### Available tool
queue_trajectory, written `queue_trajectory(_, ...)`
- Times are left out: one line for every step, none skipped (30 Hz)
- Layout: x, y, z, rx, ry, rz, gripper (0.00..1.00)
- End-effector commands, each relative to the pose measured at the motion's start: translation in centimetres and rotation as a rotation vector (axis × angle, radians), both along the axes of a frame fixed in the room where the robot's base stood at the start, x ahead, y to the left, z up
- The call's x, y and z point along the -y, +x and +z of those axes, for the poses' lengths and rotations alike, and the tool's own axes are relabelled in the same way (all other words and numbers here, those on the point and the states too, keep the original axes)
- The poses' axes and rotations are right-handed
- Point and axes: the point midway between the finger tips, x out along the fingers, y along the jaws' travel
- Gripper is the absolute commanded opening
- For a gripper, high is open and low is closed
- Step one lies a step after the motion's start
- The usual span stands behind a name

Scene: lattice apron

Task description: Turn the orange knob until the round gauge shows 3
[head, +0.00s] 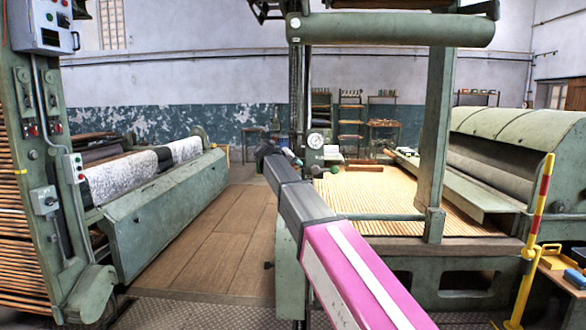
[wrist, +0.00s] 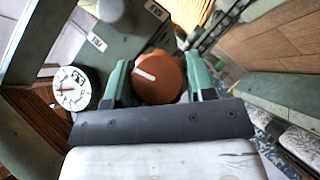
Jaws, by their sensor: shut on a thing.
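The orange knob (wrist: 160,86) is round, with a white pointer line, and sits between the two green fingers of my gripper (wrist: 158,68) in the wrist view. The fingers are shut on its sides. The round gauge (wrist: 72,92) is left of the knob, with a white face and a thin red needle pointing left in the picture; its numbers are too small to read. In the head view the gauge (head: 315,140) shows small on a green machine post, just beyond my gripper (head: 290,156). The orange knob is hidden there.
Green machines flank both sides; the plank floor (head: 205,250) at left is clear.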

Motion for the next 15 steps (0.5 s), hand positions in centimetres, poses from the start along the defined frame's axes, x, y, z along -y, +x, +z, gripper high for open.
queue_trajectory(-0.13, -0.03, -0.11, -0.003, -0.047, 0.000, 0.26)
queue_trajectory(-0.14, -0.04, -0.13, -0.005, -0.074, 0.001, 0.26)
queue_trajectory(-0.14, -0.04, -0.16, -0.006, -0.112, 0.000, 0.26)
queue_trajectory(-0.13, -0.03, -0.18, -0.007, -0.141, 0.000, 0.26)
queue_trajectory(-0.11, -0.03, -0.20, -0.008, -0.170, 0.000, 0.26)
queue_trajectory(-0.11, -0.03, -0.19, -0.009, -0.208, 0.000, 0.26)
queue_trajectory(-0.10, -0.04, -0.19, -0.010, -0.236, 0.000, 0.26)
queue_trajectory(-0.09, -0.04, -0.18, -0.010, -0.264, 0.000, 0.26)
queue_trajectory(-0.07, -0.04, -0.18, -0.012, -0.302, 0.000, 0.26)
queue_trajectory(-0.07, -0.04, -0.18, -0.013, -0.331, 0.000, 0.26)
queue_trajectory(-0.08, -0.04, -0.23, -0.014, -0.359, 0.000, 0.26)
queue_trajectory(-0.07, -0.05, -0.26, -0.017, -0.398, 0.000, 0.26)
queue_trajectory(-0.08, -0.05, -0.27, -0.017, -0.425, -0.001, 0.26)
queue_trajectory(-0.08, -0.06, -0.25, -0.017, -0.454, 0.000, 0.26)
queue_trajectory(-0.08, -0.07, -0.23, -0.019, -0.493, 0.000, 0.26)
